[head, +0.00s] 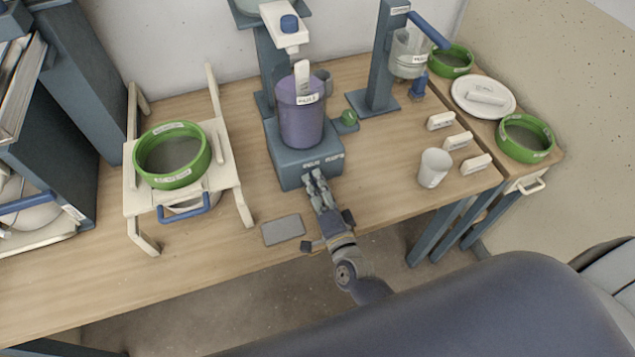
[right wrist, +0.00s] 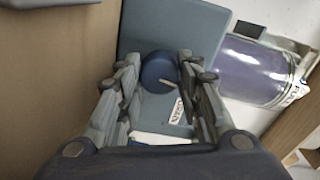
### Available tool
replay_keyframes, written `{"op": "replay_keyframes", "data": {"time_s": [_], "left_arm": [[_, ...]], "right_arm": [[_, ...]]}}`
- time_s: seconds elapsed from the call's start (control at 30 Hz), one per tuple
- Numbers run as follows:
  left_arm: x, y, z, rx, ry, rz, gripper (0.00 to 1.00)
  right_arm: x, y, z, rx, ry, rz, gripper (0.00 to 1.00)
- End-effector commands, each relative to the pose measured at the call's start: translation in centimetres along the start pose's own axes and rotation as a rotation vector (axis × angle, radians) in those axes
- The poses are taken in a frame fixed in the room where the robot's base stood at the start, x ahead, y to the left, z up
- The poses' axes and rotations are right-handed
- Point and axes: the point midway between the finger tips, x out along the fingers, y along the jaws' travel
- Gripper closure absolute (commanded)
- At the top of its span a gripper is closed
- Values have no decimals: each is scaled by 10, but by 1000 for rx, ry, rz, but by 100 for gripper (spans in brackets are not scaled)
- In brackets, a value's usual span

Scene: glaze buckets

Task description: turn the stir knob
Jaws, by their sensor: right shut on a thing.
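The blue-grey mixer base (head: 290,165) stands in the middle of the bench with a purple bucket (head: 300,122) on it. My right gripper (head: 316,177) is at the base's front face, under its white labels. In the right wrist view the dark blue round stir knob (right wrist: 160,70), with a pale pointer mark, sits between the fingertips, and my right gripper (right wrist: 159,64) is shut on it. The fingers hide the knob in the head view. The base (right wrist: 175,30) and the purple bucket (right wrist: 255,70) also show in the wrist view. My left gripper is not in view.
A cream stand (head: 135,205) holding a green-rimmed sieve (head: 172,155) is at left. A grey flat pad (head: 283,229) lies left of my right gripper. A white cup (head: 434,168) and several small labelled blocks are at right. The bench's front edge runs under my right arm.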

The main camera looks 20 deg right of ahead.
Motion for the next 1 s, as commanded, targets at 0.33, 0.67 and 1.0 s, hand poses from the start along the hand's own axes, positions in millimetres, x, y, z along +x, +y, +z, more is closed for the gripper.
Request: {"op": "replay_keyframes", "data": {"time_s": [0.33,0.67,1.0], "left_arm": [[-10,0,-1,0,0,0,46],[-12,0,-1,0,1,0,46],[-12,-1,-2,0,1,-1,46]], "right_arm": [[1,-2,-1,-216,9,-3,91],[1,-2,-1,-295,12,-5,91],[2,-2,-1,-300,13,-6,91]]}}
